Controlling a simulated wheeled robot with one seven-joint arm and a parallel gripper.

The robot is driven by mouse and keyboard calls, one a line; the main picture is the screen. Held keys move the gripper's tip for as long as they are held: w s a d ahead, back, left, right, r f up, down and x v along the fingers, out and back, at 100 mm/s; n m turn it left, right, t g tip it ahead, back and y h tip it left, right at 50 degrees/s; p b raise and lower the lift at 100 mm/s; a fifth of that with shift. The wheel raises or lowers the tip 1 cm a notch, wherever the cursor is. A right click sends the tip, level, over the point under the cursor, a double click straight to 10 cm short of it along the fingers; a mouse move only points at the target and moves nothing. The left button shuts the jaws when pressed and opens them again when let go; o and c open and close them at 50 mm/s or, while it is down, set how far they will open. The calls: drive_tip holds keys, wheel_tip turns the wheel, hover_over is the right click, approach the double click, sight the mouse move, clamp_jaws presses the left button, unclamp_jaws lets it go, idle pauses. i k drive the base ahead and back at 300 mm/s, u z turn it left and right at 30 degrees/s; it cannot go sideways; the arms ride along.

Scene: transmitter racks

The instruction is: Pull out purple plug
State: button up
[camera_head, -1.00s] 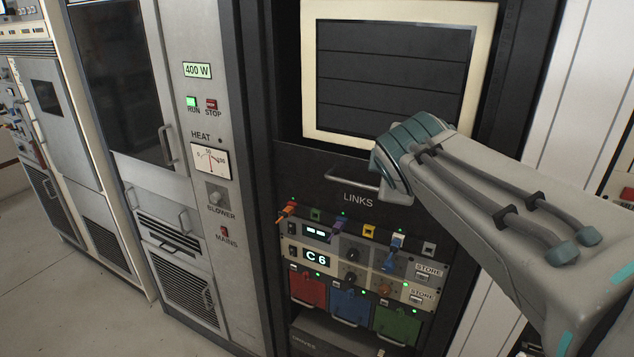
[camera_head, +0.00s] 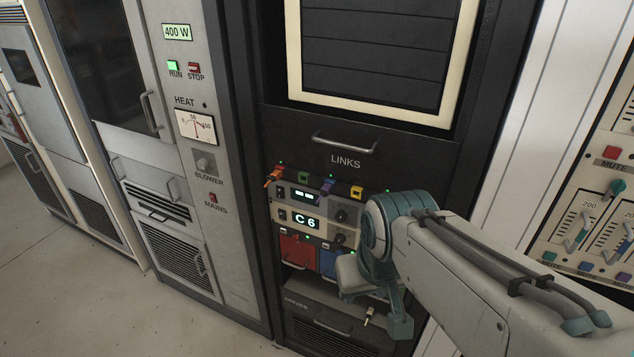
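The purple plug (camera_head: 326,187) sits in the row of sockets under the LINKS label, between a green socket (camera_head: 304,178) and a yellow socket (camera_head: 356,192). An orange plug (camera_head: 273,176) sits at the left end of the row. My gripper (camera_head: 385,290) is lower and to the right of the purple plug, in front of the right part of the panel and apart from the plug. The right end of the socket row is hidden behind my arm.
Below the sockets are a unit showing C 6 (camera_head: 305,221), a red module (camera_head: 298,250) and a partly covered blue module (camera_head: 328,262). A drawer handle (camera_head: 345,143) sticks out above LINKS. A slider panel (camera_head: 590,225) stands at the right. Floor is clear at lower left.

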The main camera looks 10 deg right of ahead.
sight(326, 189)
drive_tip(key=k, duration=0.5)
drive_tip(key=z, duration=1.25)
drive_tip(key=i, duration=0.85)
drive_tip(key=u, duration=0.8)
